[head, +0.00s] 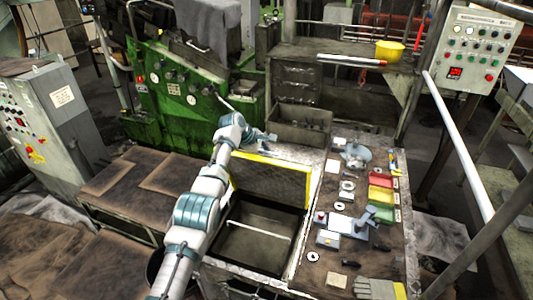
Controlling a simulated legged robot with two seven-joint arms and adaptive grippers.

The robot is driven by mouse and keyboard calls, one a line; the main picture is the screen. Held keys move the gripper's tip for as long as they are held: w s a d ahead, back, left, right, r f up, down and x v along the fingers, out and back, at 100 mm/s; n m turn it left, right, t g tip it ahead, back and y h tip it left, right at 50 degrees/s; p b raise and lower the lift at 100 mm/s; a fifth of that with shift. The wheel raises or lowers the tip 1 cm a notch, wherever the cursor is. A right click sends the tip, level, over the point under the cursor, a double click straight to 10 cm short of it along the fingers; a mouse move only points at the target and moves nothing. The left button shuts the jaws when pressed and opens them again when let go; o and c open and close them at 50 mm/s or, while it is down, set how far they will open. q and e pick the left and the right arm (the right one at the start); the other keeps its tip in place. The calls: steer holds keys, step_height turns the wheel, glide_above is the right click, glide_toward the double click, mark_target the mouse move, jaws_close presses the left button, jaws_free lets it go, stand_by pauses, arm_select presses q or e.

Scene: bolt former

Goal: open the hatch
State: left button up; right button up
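The hatch (272,182) is a dark textured plate with yellow edges. My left arm reaches over the opening's left side and covers the hatch's left end. My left gripper (264,137) is just beyond the hatch's upper edge. It is small and seen from behind, so I cannot tell whether its fingers are open or touch the hatch. My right gripper is not in view.
A green machine (170,95) stands behind, with a grey metal bin (300,128) near the hatch. A workbench (345,265) with tools and coloured trays lies to the right. A grey control cabinet (50,120) is at left. A white sloping rail (460,150) crosses the right side.

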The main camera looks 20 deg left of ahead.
arm_select(q)
steer(key=o, duration=0.4)
steer(key=shift+w+f, duration=0.1)
steer(key=shift+f, duration=0.05)
steer(key=shift+w, duration=0.2)
